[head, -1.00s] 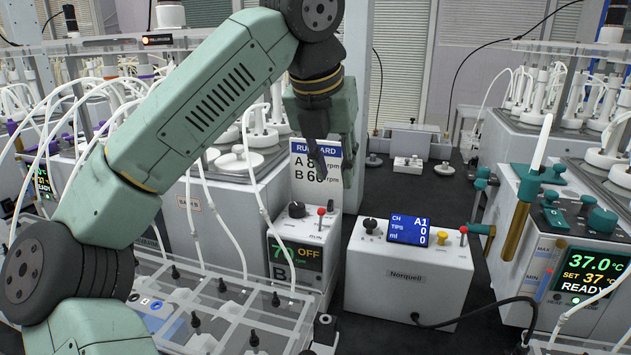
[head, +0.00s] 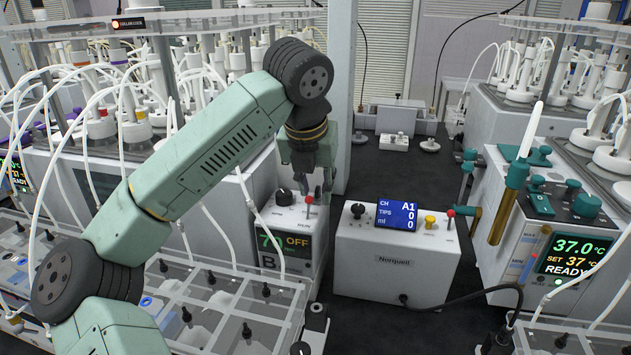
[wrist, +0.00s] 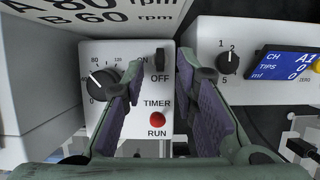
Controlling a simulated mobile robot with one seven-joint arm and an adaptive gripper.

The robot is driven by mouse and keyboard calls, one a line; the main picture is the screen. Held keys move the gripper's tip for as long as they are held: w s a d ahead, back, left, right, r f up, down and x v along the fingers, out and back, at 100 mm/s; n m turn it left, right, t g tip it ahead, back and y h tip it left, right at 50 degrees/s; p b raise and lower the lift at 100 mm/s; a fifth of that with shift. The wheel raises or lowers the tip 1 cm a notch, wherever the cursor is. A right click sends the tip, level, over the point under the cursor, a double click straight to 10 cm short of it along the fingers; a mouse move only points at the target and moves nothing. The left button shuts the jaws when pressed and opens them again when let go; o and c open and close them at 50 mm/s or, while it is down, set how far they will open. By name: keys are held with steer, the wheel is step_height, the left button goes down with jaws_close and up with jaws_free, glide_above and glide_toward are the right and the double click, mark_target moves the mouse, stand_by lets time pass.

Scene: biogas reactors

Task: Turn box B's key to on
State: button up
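Box B (head: 286,243) is a white control box with a lit display reading OFF and the letter B in the head view. My gripper (head: 314,188) is above the box's top. In the wrist view my gripper (wrist: 159,68) is open, with its purple-padded fingers on either side of the key and nothing held. Whether a finger touches the panel is unclear.
A white Norquell box (head: 396,255) with a knob and blue screen stands close to the right; its knob (wrist: 228,62) is near my right finger. A clear rack (head: 215,305) is in front. A sign (wrist: 90,15) stands behind box B. Dark bench shows farther back.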

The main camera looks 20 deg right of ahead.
steer(key=shift+f, duration=0.15)
steer(key=shift+c, duration=0.2)
jaws_close()
stand_by(0.3)
